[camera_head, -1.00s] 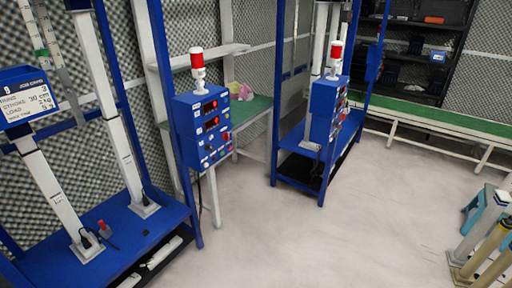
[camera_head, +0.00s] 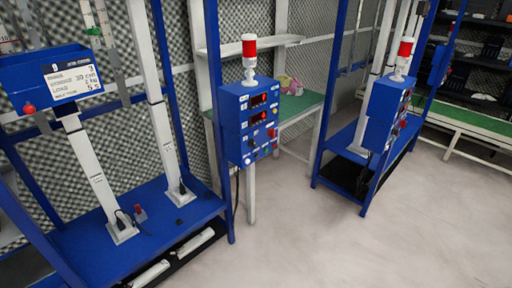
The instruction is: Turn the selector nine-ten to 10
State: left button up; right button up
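A blue control box (camera_head: 250,121) with two red-lit displays, several small knobs and buttons and a red-and-white beacon on top stands on a blue frame in the middle of the head view. A second blue control box (camera_head: 386,112) with a similar beacon stands further right, seen from its side. A blue sign box (camera_head: 55,80) with a printed label and a red knob (camera_head: 29,108) is at the left. The labels by the knobs are too small to read, so I cannot tell which is the selector nine-ten or how it is set. Neither of my grippers is in view.
Blue bases (camera_head: 165,222) with white posts fill the left. A green-topped table (camera_head: 296,121) with a pinkish object stands behind the middle box. Open pale floor (camera_head: 330,240) lies in front and to the right. Dark shelves (camera_head: 484,62) are at the back right.

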aim_at(252, 142)
jog(key=k, duration=0.6)
jog(key=u, duration=0.35)
jog(key=i, duration=1)
jog(key=u, duration=0.4)
